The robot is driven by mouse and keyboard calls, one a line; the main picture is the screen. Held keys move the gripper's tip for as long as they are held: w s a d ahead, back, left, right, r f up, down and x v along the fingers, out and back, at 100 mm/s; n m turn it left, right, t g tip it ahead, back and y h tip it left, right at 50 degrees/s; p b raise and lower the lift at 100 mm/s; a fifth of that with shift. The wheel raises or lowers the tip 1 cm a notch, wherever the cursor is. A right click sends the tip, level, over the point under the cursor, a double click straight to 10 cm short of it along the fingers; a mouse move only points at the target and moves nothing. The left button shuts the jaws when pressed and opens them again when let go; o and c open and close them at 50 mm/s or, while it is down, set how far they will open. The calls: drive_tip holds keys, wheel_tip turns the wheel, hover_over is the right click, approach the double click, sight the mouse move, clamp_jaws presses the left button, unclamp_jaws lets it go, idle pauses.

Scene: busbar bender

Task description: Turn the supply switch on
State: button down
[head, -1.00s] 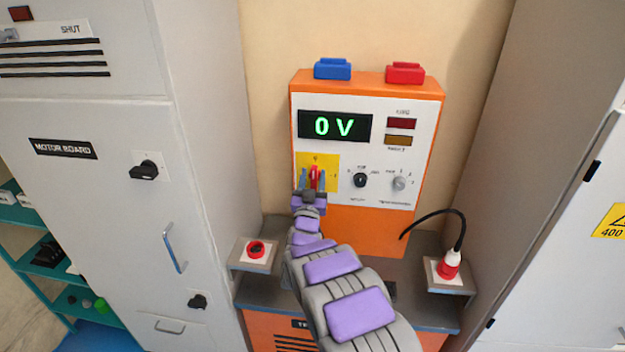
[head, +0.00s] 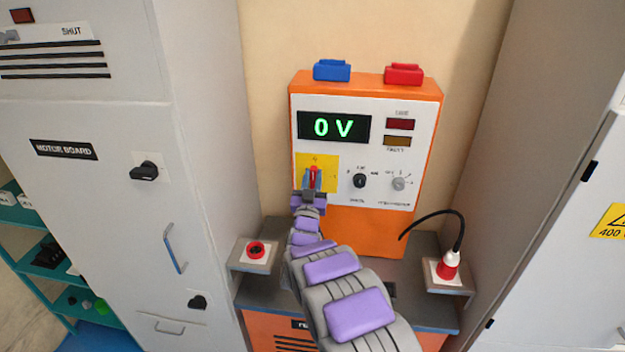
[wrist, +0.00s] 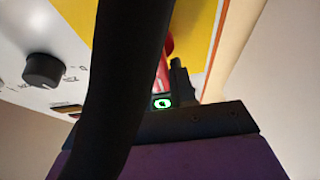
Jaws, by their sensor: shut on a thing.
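The supply switch (head: 314,170) is a red handle on a yellow plate (head: 331,160) at the left of the orange unit's white front panel. The handle looks roughly upright. My gripper (head: 313,181) is at the switch, with a finger on each side, shut on the red handle. In the wrist view the red handle (wrist: 165,68) shows between a large dark finger and a smaller dark fingertip, partly hidden by them.
A black knob (head: 360,181) and a grey knob (head: 399,184) sit right of the switch. Red and amber windows (head: 398,133) are above them. A red button (head: 256,249) and a red plug (head: 447,265) stand on side shelves. Grey cabinets (head: 105,215) flank the unit.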

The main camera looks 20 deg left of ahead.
drive_tip(key=shift+f, duration=0.35)
drive_tip(key=m+h, duration=0.1)
drive_tip(key=m, duration=0.1)
drive_tip(key=m+h+b, duration=0.1)
drive_tip(key=m, duration=0.2)
drive_tip(key=m+h, duration=0.1)
drive_tip(key=m, duration=0.1)
drive_tip(key=shift+d+f+m+h, duration=0.25)
drive_tip(key=shift+f+m+h, duration=0.05)
drive_tip(key=shift+m+h, duration=0.1)
drive_tip(key=m+g+h+b, duration=0.1)
drive_tip(key=m, duration=0.2)
drive_tip(key=m+h+b, duration=0.1)
drive_tip(key=m, duration=0.2)
drive_tip(key=m+g+h+b, duration=0.1)
drive_tip(key=m, duration=0.3)
drive_tip(key=shift+w+d+f+g+h, duration=0.1)
drive_tip(key=shift+d+f+g+h, duration=0.2)
drive_tip(key=shift+d+f, duration=0.05)
drive_tip(key=shift+f+m+g+b, duration=0.15)
drive_tip(key=shift+m+g+b, duration=0.3)
drive_tip(key=shift+m, duration=0.65)
drive_tip(key=shift+f+m+g+b, duration=0.1)
drive_tip(key=shift+m+g+b, duration=0.3)
drive_tip(key=shift+m, duration=0.7)
drive_tip(key=shift+d, duration=0.1)
